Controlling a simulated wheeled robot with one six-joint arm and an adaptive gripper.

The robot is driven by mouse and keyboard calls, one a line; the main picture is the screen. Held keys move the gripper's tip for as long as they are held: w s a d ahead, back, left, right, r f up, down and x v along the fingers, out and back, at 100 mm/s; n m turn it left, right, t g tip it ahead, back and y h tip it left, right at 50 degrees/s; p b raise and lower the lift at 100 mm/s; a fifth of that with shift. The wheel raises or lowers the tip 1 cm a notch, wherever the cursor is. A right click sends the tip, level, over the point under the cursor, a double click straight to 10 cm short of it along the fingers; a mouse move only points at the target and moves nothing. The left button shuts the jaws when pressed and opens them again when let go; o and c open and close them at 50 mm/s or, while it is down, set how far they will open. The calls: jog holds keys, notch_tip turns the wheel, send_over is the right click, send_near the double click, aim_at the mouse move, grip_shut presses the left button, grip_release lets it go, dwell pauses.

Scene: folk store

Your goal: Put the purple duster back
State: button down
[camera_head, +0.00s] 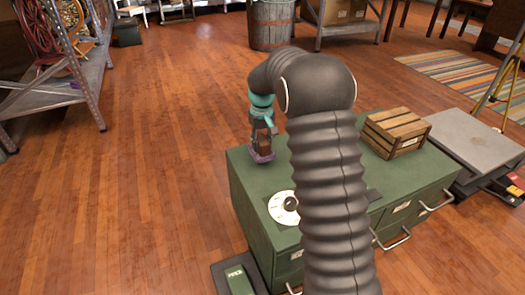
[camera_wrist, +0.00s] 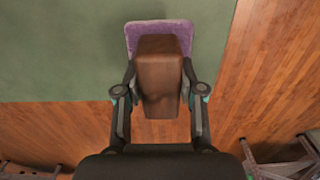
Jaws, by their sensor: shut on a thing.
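The purple duster (camera_head: 263,157) has a brown wooden block handle and a purple pad. In the wrist view its wooden handle (camera_wrist: 160,72) sits between the two fingers, with the purple pad (camera_wrist: 150,27) showing beyond it. My gripper (camera_head: 262,138) points down and is shut on the handle, pad side down. The duster is at the far left edge of the green cabinet top (camera_head: 245,178). I cannot tell whether the pad touches the top. My arm hides the middle of the cabinet.
A white round dial (camera_head: 284,207) is on the cabinet's front left, and a wooden crate (camera_head: 397,132) stands at its right. A grey platform (camera_head: 465,140) is farther right. A metal shelf (camera_head: 70,60) stands at left. The wooden floor (camera_head: 150,180) left of the cabinet is clear.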

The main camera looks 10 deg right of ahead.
jog(key=shift+f, duration=1.7)
jog(key=shift+f, duration=0.15)
jog(key=c, duration=0.7)
grip_release()
